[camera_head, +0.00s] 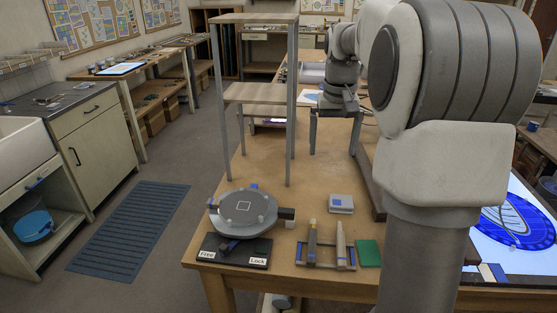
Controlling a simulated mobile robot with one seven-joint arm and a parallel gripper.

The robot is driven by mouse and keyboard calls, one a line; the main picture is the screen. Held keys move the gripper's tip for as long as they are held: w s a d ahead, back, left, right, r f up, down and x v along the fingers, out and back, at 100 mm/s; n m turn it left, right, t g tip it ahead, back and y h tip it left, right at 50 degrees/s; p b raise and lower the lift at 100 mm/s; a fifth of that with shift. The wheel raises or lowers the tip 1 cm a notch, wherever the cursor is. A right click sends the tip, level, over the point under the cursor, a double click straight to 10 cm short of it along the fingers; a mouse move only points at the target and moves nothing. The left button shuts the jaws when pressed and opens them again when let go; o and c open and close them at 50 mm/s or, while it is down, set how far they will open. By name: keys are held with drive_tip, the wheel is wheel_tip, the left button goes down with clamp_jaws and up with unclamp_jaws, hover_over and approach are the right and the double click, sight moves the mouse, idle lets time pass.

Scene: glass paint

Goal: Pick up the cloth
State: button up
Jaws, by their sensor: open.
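I cannot tell for certain which thing is the cloth. A small pale folded-looking square with a blue patch (341,203) lies flat on the wooden table (285,168) and may be it. A flat green square (369,253) lies nearer the front edge. My gripper (334,142) hangs over the table behind both, fingers pointing down and spread apart. Nothing shows between the fingers. My arm fills the right of the view and hides part of the table.
A grey turntable (243,212) on a dark base marked Free and Lock stands at the front left corner. A tall shelf stand (258,93) rises left of my gripper. A lit blue glass panel (512,228) is at right.

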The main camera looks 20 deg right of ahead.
drive_tip(key=m+g, duration=0.1)
approach(342, 204)
drive_tip(key=f, duration=0.3)
drive_tip(key=shift+d+f+y, duration=0.15)
drive_tip(key=shift+d+y, duration=0.15)
drive_tip(key=shift+d, duration=0.1)
drive_tip(key=shift+a+f, duration=0.2)
drive_tip(key=shift+f, duration=2.8)
drive_tip(key=c, duration=1.1)
drive_tip(key=shift+r, duration=0.1)
